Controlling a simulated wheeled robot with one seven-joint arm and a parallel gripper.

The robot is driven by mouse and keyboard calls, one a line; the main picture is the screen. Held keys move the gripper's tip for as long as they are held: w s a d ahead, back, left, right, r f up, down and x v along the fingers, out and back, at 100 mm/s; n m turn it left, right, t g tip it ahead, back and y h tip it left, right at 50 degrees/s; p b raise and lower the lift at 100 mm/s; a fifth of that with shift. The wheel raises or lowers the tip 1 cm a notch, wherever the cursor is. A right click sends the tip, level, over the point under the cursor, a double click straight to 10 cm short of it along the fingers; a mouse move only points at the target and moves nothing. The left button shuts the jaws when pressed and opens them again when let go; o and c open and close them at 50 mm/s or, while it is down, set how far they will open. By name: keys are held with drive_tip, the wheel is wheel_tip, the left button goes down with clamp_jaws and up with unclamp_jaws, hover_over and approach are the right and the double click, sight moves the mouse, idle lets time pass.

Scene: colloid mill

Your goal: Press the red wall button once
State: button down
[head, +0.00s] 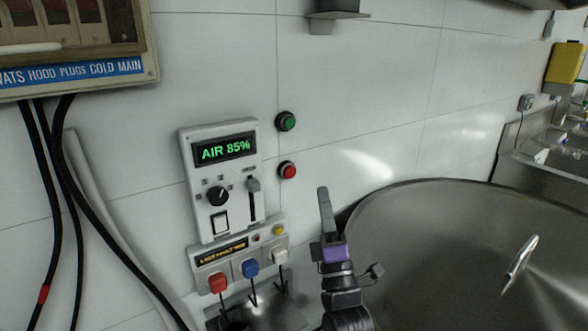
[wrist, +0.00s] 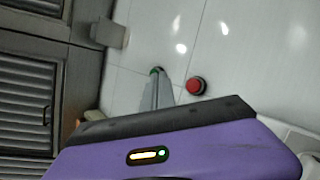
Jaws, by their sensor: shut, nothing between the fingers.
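The red wall button (head: 288,170) sits on the white tiled wall, below a green button (head: 286,121). Both have dark round collars. In the wrist view the red button (wrist: 196,85) stands out from the wall just right of the fingertips. My gripper (head: 324,192) is shut and empty, its fingers pointing up, to the right of and a little below the red button in the head view. It is apart from the button there. In the wrist view my gripper (wrist: 155,75) covers most of the green button.
A control panel (head: 221,180) reading "AIR 85%" is left of the buttons, with a lower unit (head: 240,257) of colored switches under it. A large metal vessel (head: 450,215) stands at the right. A dark bracket (head: 337,14) juts from the wall above.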

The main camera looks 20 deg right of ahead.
sight(290, 172)
drive_tip(key=shift+w+a, duration=0.1)
drive_tip(key=w+a+b, duration=0.2)
drive_tip(key=w+b, duration=0.3)
drive_tip(key=w, duration=0.3)
drive_tip(key=shift+a, duration=0.3)
drive_tip(key=shift+w+a+b, duration=0.1)
drive_tip(key=shift+w+b, duration=0.05)
drive_tip(key=shift+b, duration=0.2)
idle(1.8)
drive_tip(key=shift+w+a+b, duration=0.1)
drive_tip(key=shift+w+b, duration=0.2)
